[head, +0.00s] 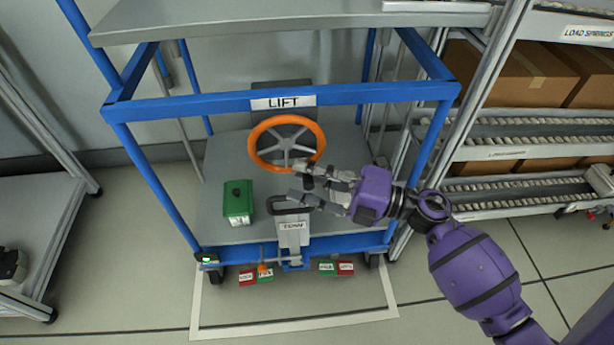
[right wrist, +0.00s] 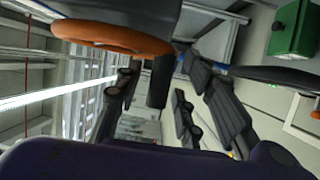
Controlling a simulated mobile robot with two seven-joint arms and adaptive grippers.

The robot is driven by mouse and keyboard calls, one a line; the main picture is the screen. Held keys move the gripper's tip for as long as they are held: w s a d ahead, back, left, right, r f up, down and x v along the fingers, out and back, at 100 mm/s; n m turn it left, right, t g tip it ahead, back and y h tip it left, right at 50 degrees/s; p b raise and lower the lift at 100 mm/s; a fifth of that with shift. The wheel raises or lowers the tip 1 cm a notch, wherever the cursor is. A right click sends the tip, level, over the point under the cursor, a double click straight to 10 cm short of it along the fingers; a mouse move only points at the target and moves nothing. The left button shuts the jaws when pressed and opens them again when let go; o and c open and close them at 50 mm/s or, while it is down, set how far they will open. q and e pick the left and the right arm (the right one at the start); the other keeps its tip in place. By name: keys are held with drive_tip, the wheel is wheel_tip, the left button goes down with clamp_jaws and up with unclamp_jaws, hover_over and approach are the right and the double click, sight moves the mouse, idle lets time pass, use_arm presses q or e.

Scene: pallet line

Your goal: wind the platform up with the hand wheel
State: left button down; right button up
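The orange hand wheel (head: 257,157) with grey spokes stands under the LIFT label (head: 283,103) on a blue-framed cart. My right gripper (head: 297,182) is at the wheel's lower right, coming in from the right. Its fingers are spread. In the right wrist view the wheel's orange rim (right wrist: 110,38) shows close up, and a dark grip (right wrist: 159,82) at the rim lies between the open fingers (right wrist: 165,95); I cannot tell whether they touch it. A grey lower deck (head: 219,160) and a grey upper deck (head: 290,18) show; which is the lifting platform is unclear. My left gripper is out of view.
A green box (head: 238,200) sits on the lower deck, left of the wheel. A TOW bracket (head: 291,225) stands at the front below my gripper. Roller shelves with cartons (head: 525,75) stand at right.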

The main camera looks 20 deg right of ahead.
drive_tip(key=shift+f, duration=0.1)
drive_tip(key=shift+s+d, duration=0.25)
drive_tip(key=shift+d, duration=0.05)
drive_tip(key=v, duration=1.1)
drive_tip(key=shift+d, duration=0.15)
